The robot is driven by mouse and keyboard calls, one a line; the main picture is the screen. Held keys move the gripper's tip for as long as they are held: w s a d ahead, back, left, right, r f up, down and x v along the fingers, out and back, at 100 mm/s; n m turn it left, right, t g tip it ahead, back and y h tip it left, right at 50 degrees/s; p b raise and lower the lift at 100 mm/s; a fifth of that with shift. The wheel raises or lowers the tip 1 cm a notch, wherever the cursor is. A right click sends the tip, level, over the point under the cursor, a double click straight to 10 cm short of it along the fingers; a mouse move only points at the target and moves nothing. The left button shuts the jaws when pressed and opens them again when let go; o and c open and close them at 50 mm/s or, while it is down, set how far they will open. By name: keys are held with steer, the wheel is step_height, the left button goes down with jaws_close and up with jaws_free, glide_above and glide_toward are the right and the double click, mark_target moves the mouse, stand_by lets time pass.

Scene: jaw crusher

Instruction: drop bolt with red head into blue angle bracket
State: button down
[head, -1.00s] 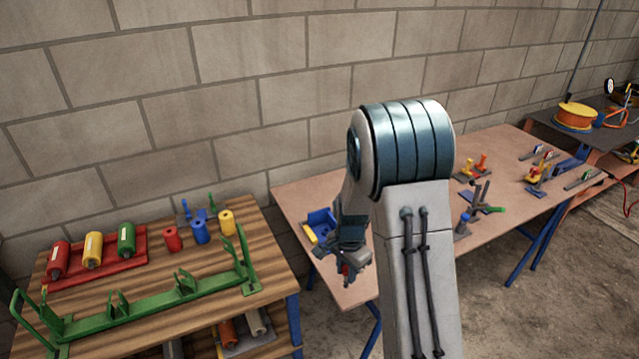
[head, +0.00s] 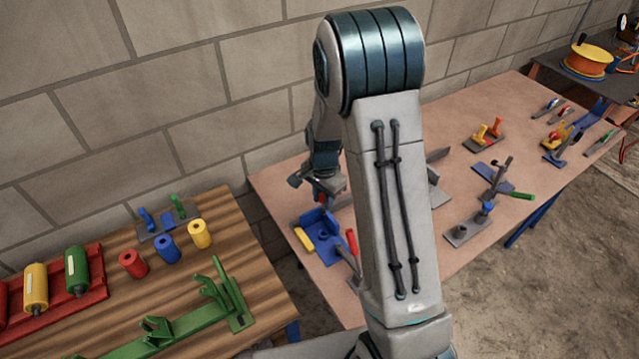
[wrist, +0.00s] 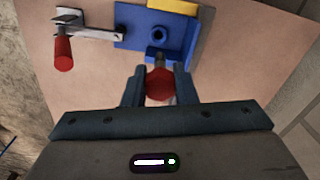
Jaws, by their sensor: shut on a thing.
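My gripper (wrist: 158,88) is shut on the bolt with the red head (wrist: 160,85). In the wrist view the bolt's grey shank points toward the blue angle bracket (wrist: 178,32), with its tip just short of the round hole (wrist: 158,34) in the picture. The height gap cannot be told. In the head view the bracket (head: 327,245) sits on the pinkish table. My gripper (head: 320,190) is above and behind it there, and a bit of red (head: 320,199) shows at the jaws.
A clamp with a red handle (wrist: 63,52) is beside the bracket, and a yellow piece (head: 304,238) lies along its edge. More fixtures, such as one with a green handle (head: 518,195), stand farther right. A wooden table (head: 190,285) with coloured rollers is at left.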

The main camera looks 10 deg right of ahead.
mark_target(323, 210)
steer(key=shift+s+r, duration=0.1)
steer(key=shift+s, duration=0.05)
steer(key=shift+f+b, duration=0.55)
steer(key=shift+f, duration=0.05)
steer(key=shift+f+b, duration=1.45)
steer(key=shift+f, duration=0.35)
steer(key=shift+f, duration=0.15)
steer(key=shift+f+b, duration=1.6)
steer(key=shift+f, duration=0.2)
steer(key=shift+f, duration=0.25)
steer(key=shift+f+b, duration=1.9)
steer(key=shift+f, duration=0.25)
steer(key=c, duration=1.1)
jaws_free()
